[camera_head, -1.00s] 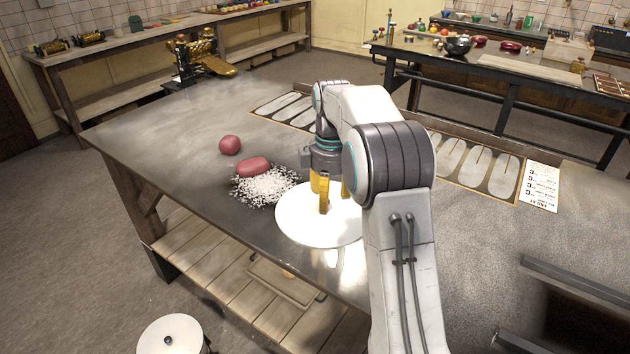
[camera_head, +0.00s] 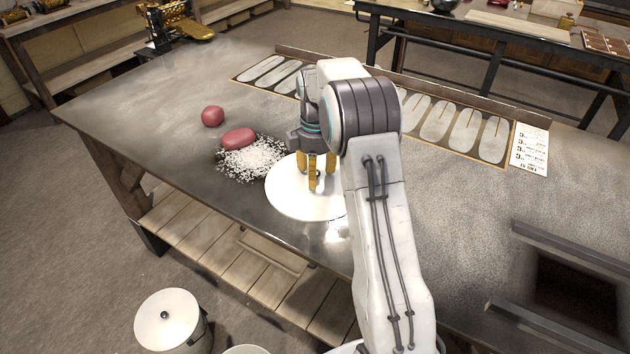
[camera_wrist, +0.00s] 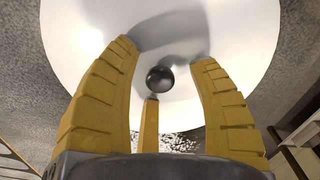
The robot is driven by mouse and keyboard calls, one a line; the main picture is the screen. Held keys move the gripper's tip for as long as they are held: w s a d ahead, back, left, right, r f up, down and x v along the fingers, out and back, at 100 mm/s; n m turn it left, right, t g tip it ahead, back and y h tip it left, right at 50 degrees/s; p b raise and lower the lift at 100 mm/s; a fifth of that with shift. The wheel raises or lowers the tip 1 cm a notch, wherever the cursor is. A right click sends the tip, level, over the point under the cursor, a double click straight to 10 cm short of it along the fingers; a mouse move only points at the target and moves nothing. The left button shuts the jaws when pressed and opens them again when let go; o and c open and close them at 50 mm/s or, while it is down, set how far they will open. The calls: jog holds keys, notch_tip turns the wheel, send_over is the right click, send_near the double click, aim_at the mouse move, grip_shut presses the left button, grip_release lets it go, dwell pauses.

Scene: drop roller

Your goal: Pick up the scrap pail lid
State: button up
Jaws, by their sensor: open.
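A round white lid (camera_head: 284,191) lies flat on the dark worktable, partly behind my arm. In the wrist view the white lid (camera_wrist: 80,35) fills the upper part, with a round black knob (camera_wrist: 160,79) at its middle. My gripper (camera_head: 316,178) points down over the lid. In the wrist view my gripper (camera_wrist: 160,75) is open, its yellow fingers spread around the knob with gaps showing. I cannot tell how high the fingertips are above the lid. Another white lid with a dark knob (camera_head: 166,318) sits on a pail on the floor at lower left.
White crumbs (camera_head: 250,160), a red oblong lump (camera_head: 239,138) and a red ball (camera_head: 212,116) lie left of the lid. A slotted board (camera_head: 437,119) and a printed card (camera_head: 530,148) lie along the far edge. A dark opening with rails (camera_head: 575,290) is at right.

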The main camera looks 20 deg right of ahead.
jog(key=shift+f, duration=0.25)
jog(key=shift+c, duration=0.3)
grip_shut()
